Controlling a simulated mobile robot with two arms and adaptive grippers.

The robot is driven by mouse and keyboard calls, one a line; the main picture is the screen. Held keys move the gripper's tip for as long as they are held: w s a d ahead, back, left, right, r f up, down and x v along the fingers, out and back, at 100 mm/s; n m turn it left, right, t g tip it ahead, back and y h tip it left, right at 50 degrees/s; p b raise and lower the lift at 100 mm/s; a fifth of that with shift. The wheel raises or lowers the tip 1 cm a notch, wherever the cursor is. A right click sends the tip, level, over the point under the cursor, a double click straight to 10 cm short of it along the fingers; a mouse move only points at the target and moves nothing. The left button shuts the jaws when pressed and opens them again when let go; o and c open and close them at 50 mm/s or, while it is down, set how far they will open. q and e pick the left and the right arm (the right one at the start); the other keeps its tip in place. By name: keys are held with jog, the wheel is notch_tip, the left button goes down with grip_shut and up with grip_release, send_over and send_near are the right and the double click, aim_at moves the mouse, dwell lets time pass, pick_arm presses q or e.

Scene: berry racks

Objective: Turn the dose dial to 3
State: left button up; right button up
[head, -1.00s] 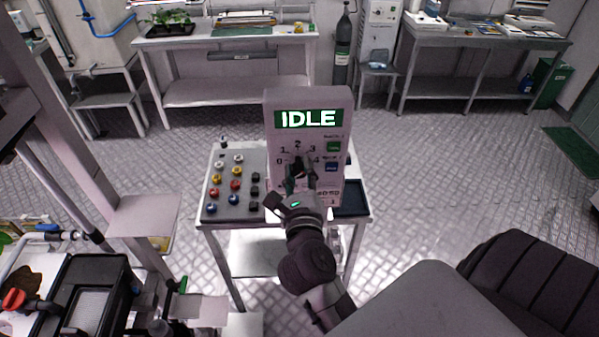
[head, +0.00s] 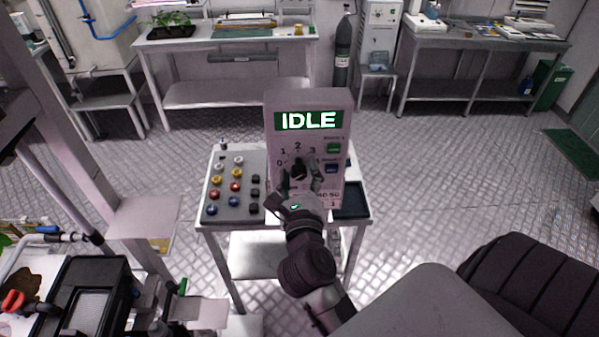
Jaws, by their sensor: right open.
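The dosing unit (head: 278,140) is an upright pale box on a small cart, with a green display (head: 308,120) reading IDLE. Its dose dial (head: 298,171) is a dark knob with the numbers 0, 1, 2 and 3 visible around it. The 4 is hidden behind my gripper. My right gripper (head: 302,180) is open in front of the dial, with a finger on either side of it. I cannot tell whether the fingers touch the knob. The dial's pointer direction is not clear. My left gripper is not in view.
A green button (head: 334,148) and a blue button (head: 331,168) sit right of the dial. A panel with coloured knobs (head: 227,207) lies left of the unit, and a dark tray (head: 351,213) lies right of it on the cart (head: 210,221). Floor around the cart is clear.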

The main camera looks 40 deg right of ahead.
notch_tip(320, 180, up, 10)
dwell(0.5)
dwell(0.3)
